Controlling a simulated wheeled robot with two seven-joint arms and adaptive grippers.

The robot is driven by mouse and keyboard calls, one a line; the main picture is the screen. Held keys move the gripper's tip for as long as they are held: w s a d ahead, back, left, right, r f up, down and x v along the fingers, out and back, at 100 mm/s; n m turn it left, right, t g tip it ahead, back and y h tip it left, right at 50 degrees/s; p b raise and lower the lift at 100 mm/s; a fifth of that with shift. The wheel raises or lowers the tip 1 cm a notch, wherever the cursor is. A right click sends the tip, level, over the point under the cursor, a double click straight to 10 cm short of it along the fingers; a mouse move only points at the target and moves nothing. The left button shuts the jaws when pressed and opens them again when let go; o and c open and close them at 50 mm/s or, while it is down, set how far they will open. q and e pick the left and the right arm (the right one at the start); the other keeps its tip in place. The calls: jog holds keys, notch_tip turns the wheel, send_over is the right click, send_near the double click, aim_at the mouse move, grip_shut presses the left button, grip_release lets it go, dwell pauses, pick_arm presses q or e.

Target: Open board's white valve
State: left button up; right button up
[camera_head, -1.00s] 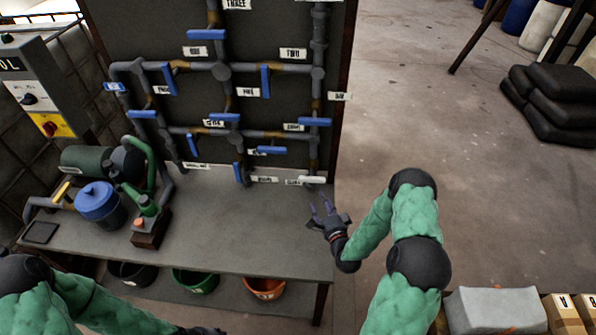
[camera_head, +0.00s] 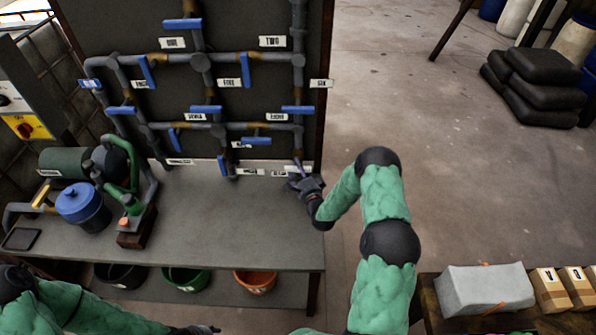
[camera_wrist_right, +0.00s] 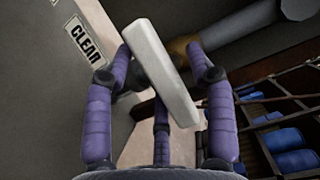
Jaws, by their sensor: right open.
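The white valve handle (camera_wrist_right: 160,70) is a flat bar on a grey and brass pipe at the board's lower right. In the right wrist view it lies slantwise between the purple fingers of my right gripper (camera_head: 297,173). The fingers are spread on both sides of it, with a third finger below; I cannot tell whether any touches it. In the head view the fingers partly cover the handle.
The dark board (camera_head: 235,95) carries pipes with several blue valve handles. The grey bench (camera_head: 230,225) holds a green motor (camera_head: 65,163), a blue-lidded pot (camera_head: 82,207) and a green clamp. Buckets stand beneath. Boxes (camera_head: 551,290) are at lower right. Floor right of the board is open.

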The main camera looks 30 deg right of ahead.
grip_shut()
jog(key=shift+n, duration=0.3)
jog(key=n+g, duration=0.1)
jog(key=n, duration=0.2)
jog(key=shift+s+g, duration=0.1)
jog(key=shift+g, duration=0.2)
jog(key=n+g+h, duration=0.1)
jog(key=n+g, duration=0.1)
jog(key=n, duration=0.1)
jog(key=shift+d+r+n, duration=0.1)
jog(key=shift+n, duration=0.2)
jog(key=n+h, duration=0.1)
jog(key=n, duration=0.1)
jog(key=n+g, duration=0.1)
jog(key=shift+r+n+g+h, duration=0.15)
jog(key=shift+n+g+h, duration=0.15)
jog(key=shift+n+h, duration=0.1)
jog(key=shift+s+n+g+h+p, duration=0.1)
jog(key=shift+n+g+h+p, duration=0.45)
jog(key=shift+n, duration=0.65)
jog(key=shift+d+h, duration=0.1)
jog(key=shift+h, duration=0.15)
